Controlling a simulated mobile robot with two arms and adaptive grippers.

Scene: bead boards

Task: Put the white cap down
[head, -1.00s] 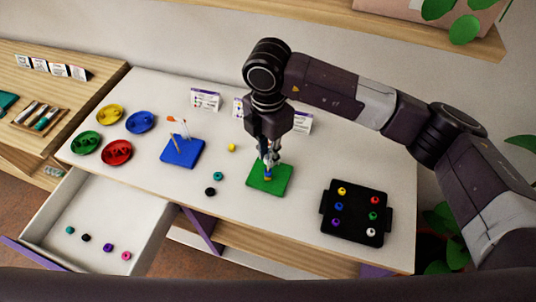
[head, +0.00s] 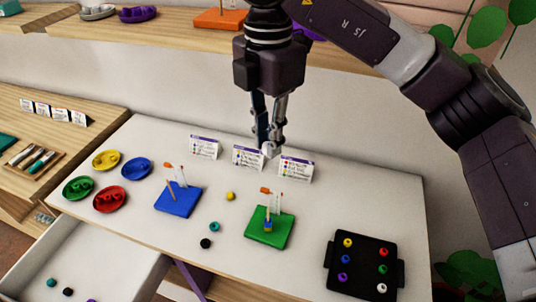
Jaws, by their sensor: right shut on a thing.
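My right gripper (head: 268,146) is raised above the back of the white table, in front of the upright label cards. It is shut on a small pale thing at its fingertips, which looks like the white cap (head: 269,150); the fingers partly hide it. The green board (head: 262,238) stands below and in front of the gripper. The blue board (head: 178,203) to the left has pegs too, one with an orange top. My left gripper is not in view.
A black tray (head: 362,240) with several coloured beads is at the right. Yellow, teal and black beads lie loose between the boards. Coloured dishes (head: 110,199) stand at the left. A drawer (head: 85,255) is open at the front left. A shelf (head: 180,38) runs above.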

